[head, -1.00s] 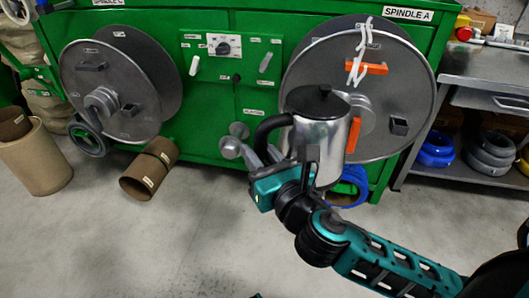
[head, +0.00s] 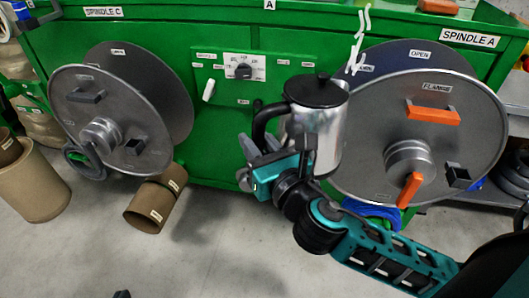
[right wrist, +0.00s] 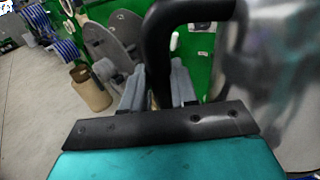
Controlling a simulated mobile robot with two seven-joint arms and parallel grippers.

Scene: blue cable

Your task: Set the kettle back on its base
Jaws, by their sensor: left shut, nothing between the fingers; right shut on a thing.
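The kettle (head: 322,138) is shiny steel with a black lid and a black handle. In the head view it hangs roughly upright in the air in front of the green machine. My right gripper (head: 262,150) is shut on its handle, left of the body. In the right wrist view the black handle (right wrist: 158,55) passes between the grey fingers (right wrist: 158,92), and the steel body (right wrist: 285,80) fills the right side. Only a small dark tip of what appears to be my left gripper (head: 122,294) shows at the bottom edge. The kettle's base is not seen.
The green machine (head: 215,140) carries a grey spindle disc (head: 85,135) at left and another (head: 440,120) behind the kettle at right. Brown tubes (head: 150,205) lie on the floor before it. A grey bench (head: 515,92) stands at the right edge. The floor at lower left is clear.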

